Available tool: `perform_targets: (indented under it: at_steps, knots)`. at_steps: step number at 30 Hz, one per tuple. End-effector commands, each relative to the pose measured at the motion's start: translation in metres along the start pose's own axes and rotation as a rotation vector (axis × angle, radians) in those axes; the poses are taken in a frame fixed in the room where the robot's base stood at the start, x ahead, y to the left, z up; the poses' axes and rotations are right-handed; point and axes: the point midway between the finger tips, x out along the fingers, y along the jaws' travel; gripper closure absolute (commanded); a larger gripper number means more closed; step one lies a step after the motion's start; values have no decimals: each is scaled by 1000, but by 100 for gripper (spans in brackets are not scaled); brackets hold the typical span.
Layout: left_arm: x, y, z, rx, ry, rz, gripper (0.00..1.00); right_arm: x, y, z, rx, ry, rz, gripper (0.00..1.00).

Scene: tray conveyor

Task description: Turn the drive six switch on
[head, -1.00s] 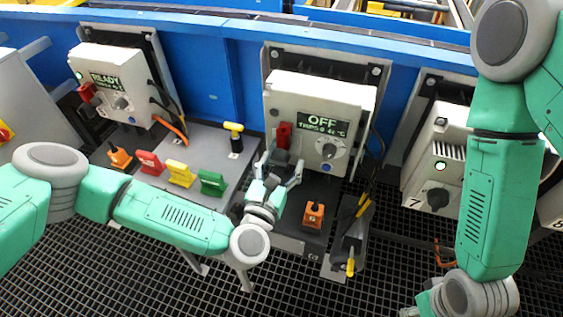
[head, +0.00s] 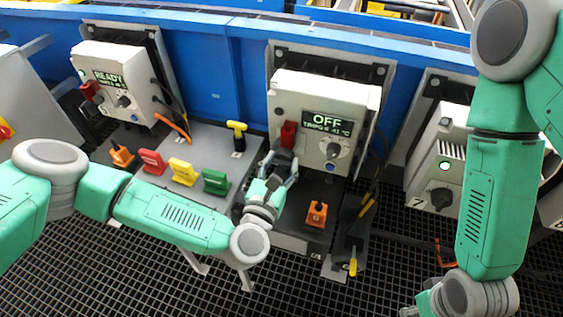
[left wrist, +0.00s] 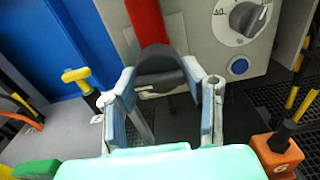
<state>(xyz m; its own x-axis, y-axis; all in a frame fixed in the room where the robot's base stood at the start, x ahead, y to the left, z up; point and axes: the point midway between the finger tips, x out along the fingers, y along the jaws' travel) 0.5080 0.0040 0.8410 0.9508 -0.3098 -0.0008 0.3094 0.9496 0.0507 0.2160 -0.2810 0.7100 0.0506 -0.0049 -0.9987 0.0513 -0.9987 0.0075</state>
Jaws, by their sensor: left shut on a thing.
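The middle control box (head: 358,99) has a dark display reading OFF and a round selector knob (head: 333,150). A red switch handle (head: 288,134) is on its left side, and it fills the upper middle of the left wrist view (left wrist: 147,20). An orange tag marked 6 (left wrist: 277,152) stands at lower right in the wrist view and below the box in the head view (head: 316,214). My right gripper (head: 425,303) is only partly in view.
A left box (head: 112,70) reads READY. Red (head: 152,161), yellow (head: 182,171) and green (head: 215,181) tags and a yellow T-handle (head: 237,130) sit on the grey shelf. A box marked 7 (head: 422,180) is at right. Cables hang beside the middle box.

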Motion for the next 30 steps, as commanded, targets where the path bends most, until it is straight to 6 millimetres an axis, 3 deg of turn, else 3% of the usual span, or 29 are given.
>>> perform_targets:
  at_steps: [30]
  knots:
    - [1, 2, 1, 888, 0, 1, 91, 5, 0, 0, 0, 0, 0, 60]
